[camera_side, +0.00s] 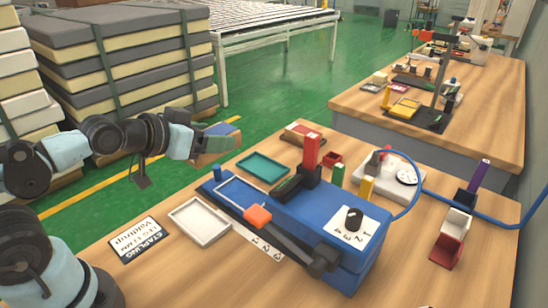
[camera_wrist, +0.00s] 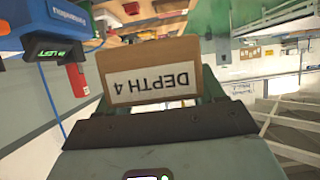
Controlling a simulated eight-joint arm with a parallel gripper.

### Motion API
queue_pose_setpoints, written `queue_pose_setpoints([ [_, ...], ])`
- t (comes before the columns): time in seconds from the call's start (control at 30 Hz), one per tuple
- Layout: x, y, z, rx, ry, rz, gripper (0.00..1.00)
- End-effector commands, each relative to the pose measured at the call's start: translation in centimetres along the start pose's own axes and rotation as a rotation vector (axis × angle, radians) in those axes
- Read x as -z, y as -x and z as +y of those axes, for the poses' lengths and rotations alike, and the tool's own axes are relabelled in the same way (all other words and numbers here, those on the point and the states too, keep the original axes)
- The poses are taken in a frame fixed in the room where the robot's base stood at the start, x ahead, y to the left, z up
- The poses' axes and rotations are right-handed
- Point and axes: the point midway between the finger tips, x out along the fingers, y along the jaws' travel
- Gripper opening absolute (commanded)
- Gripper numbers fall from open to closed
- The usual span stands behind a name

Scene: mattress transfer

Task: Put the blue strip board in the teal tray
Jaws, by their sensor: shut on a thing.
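My gripper (camera_side: 210,147) is at the left, in the air beyond the table's back left edge, left of the teal tray. It is shut on the blue strip board (camera_side: 222,129), which shows a blue face in the side view. In the wrist view the board (camera_wrist: 150,60) is brown with a white label reading DEPTH 4, upside down, between my fingers. The teal tray (camera_side: 264,167) lies flat and empty on the table behind the blue machine.
A blue machine (camera_side: 320,215) with a red post and orange-ended lever stands right of the teal tray. A white empty tray (camera_side: 199,221) and a lettered card (camera_side: 138,239) lie at front left. A brown-and-red board (camera_side: 305,133) lies behind. Mattress stacks (camera_side: 130,50) stand at back left.

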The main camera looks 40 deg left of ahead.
Motion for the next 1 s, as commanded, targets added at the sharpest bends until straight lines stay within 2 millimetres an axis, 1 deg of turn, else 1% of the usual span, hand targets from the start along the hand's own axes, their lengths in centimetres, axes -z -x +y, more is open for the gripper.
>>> queue_pose_setpoints([
  [0.73, 0.0, 0.0, 0.0, 0.000, 0.000, 0.000, 0.29],
  [0.87, -0.1, -0.4, -0.2, -0.006, -0.002, 0.000, 0.29],
  [1.0, -0.5, -1.1, -0.4, -0.033, -0.013, 0.001, 0.29],
])
